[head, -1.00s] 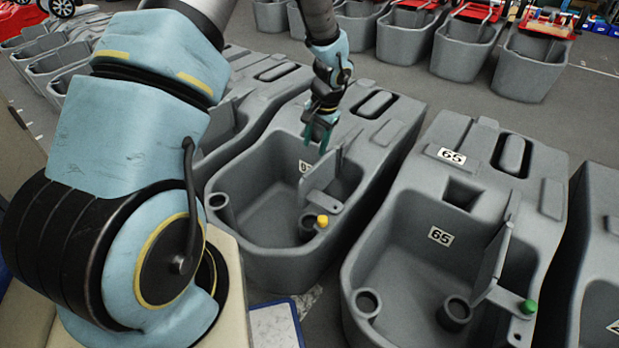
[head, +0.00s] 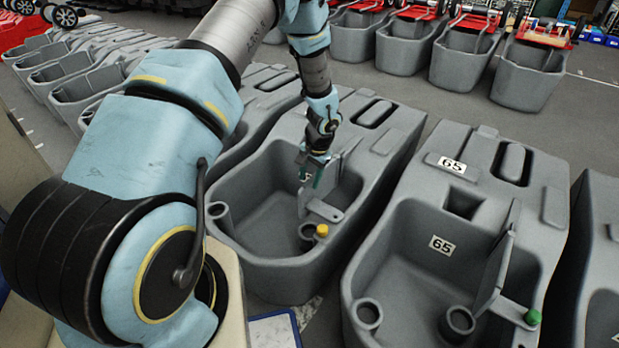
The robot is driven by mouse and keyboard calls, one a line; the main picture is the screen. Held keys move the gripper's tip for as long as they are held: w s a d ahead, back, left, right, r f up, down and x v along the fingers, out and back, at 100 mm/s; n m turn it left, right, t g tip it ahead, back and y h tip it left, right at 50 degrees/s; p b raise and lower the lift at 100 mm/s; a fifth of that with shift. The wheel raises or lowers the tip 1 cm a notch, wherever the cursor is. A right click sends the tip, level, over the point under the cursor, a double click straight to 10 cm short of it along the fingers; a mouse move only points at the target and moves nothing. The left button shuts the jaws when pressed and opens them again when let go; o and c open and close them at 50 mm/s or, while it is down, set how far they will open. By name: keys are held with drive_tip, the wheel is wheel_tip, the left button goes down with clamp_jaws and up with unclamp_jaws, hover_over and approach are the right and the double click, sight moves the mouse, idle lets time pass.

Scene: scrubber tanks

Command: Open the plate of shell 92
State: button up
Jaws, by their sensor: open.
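My gripper (head: 311,178) is open and empty, pointing down inside the basin of the middle grey shell (head: 262,262). Its teal fingertips are just left of that shell's upright grey plate (head: 346,165); I cannot tell whether they touch it. A flat bracket (head: 325,210) lies at the foot of the plate, near a yellow cap (head: 322,230) and a round port (head: 306,232). The middle shell's number label is hidden behind my gripper, so I cannot read it now.
To the right stands a shell marked 65 (head: 451,165), with its own upright plate (head: 497,262) and green cap (head: 533,317). Another shell (head: 600,220) is at the right edge. More grey shells line the back, with grey floor (head: 420,105) between.

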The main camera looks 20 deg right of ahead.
clamp_jaws()
idle(0.3)
idle(1.1)
